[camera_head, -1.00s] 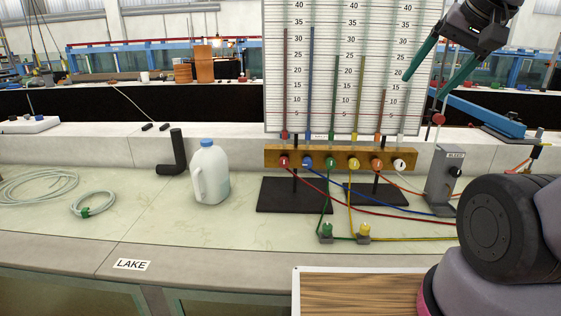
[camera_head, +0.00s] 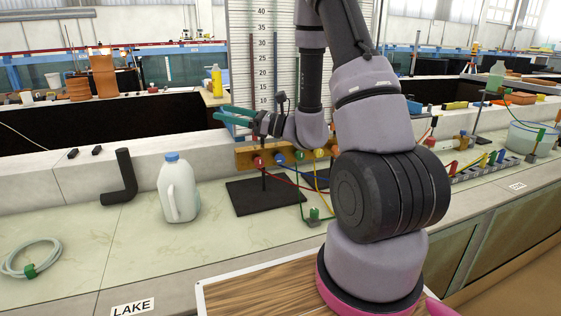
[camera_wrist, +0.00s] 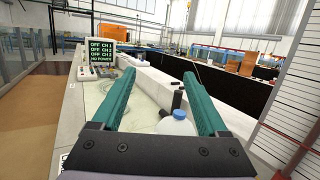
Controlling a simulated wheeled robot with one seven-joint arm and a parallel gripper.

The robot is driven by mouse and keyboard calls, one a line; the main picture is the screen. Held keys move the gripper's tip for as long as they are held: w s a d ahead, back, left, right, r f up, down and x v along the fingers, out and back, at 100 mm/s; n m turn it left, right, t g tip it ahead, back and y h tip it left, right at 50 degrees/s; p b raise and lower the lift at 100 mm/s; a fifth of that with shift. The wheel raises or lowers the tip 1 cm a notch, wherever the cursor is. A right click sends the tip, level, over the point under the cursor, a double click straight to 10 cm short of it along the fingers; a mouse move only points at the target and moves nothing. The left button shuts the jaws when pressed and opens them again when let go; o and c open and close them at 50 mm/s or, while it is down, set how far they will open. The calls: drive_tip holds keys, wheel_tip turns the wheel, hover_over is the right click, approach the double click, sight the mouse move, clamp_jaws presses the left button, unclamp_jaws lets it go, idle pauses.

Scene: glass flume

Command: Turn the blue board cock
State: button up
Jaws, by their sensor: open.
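The blue board cock (camera_head: 279,158) is a small blue knob on the wooden manifold bar (camera_head: 245,158), between the red cock (camera_head: 259,162) and the green cock (camera_head: 299,156). My gripper (camera_head: 218,113) is open and empty, its teal fingers pointing left, above and left of the bar in the head view. In the wrist view my gripper (camera_wrist: 160,75) has its fingers spread, with nothing between the pads. The wrist view looks along the bench and does not show the blue cock. My arm hides the right part of the bar in the head view.
The scaled tube board (camera_head: 240,60) rises behind the bar and borders the wrist view's right side. A white jug (camera_head: 179,190) with a blue cap and a black elbow pipe (camera_head: 122,180) stand left. A dark base plate (camera_head: 250,196) and hoses lie below the bar.

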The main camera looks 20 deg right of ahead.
drive_tip(key=w+d+f+m+t+h, duration=0.55)
drive_tip(key=d+f+m, duration=0.25)
drive_tip(key=f, duration=0.2)
drive_tip(key=m+t+h, duration=0.2)
drive_tip(key=m+h, duration=0.5)
drive_tip(key=h, duration=0.5)
approach(281, 160)
drive_tip(key=w, duration=1)
drive_tip(key=shift+w+f, duration=0.15)
drive_tip(key=shift+w, duration=0.1)
clamp_jaws()
